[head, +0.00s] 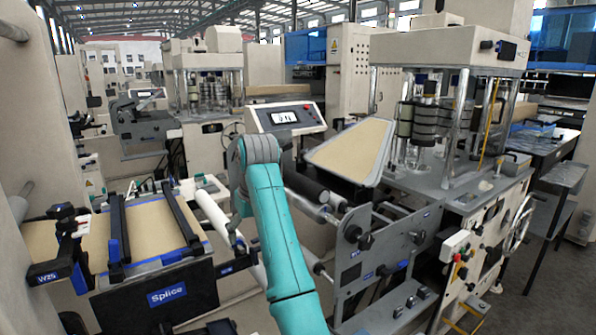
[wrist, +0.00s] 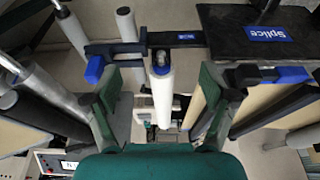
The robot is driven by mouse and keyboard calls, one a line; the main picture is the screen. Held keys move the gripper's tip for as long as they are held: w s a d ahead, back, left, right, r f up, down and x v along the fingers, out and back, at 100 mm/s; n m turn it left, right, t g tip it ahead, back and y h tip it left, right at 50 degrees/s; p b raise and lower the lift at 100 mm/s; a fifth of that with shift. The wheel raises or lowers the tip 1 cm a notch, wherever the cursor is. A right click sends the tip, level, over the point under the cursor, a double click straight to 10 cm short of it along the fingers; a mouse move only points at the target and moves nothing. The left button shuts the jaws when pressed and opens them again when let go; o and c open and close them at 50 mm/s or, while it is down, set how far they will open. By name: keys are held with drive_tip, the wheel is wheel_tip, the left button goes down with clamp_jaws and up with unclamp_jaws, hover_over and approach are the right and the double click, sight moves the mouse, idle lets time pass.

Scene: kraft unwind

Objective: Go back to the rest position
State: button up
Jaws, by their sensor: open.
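My gripper (wrist: 160,88) is open, with its two dark green fingers spread wide in the wrist view. Nothing is held between them. A white roller (wrist: 159,98) shows in the gap between the fingers, beyond them; I cannot tell how far. In the head view my teal arm rises from the bottom centre, and my gripper is not clearly visible behind it. The splice table (head: 153,218), with tan web across it, stands left of my arm. Its blue "Splice" label (head: 168,295) faces me and also shows at the upper right of the wrist view (wrist: 268,34).
Dark and grey rollers (head: 306,190) and the tan web panel (head: 350,145) lie right of my arm. A control panel with a screen (head: 285,118) stands behind it. The large roller machine (head: 455,110) fills the right. A dark side table (head: 545,150) stands farther right.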

drive_tip(key=s+d+f+m+t, duration=0.15)
drive_tip(key=d+f, duration=0.25)
drive_tip(key=f, duration=1)
drive_tip(key=s+d+f+t, duration=0.15)
drive_tip(key=d+f, duration=0.25)
drive_tip(key=f, duration=1)
drive_tip(key=s+d+f+m+t, duration=0.1)
drive_tip(key=s+d+f, duration=0.4)
drive_tip(key=s+f, duration=0.3)
drive_tip(key=s+d+f+m+t, duration=0.1)
drive_tip(key=s+d+f+t, duration=0.1)
drive_tip(key=s+d+f, duration=0.55)
drive_tip(key=s+d+m+t, duration=0.1)
drive_tip(key=s+d+t, duration=0.15)
drive_tip(key=s, duration=1.05)
drive_tip(key=s+d+m+t, duration=0.1)
drive_tip(key=s+d, duration=0.3)
drive_tip(key=s, duration=0.9)
drive_tip(key=s+d+r+m+t+h, duration=0.1)
drive_tip(key=s+d+r+t+h, duration=0.1)
drive_tip(key=s+r, duration=1.6)
drive_tip(key=shift+s+d+r, duration=0.2)
drive_tip(key=shift+d+r, duration=0.2)
drive_tip(key=shift+d, duration=0.35)
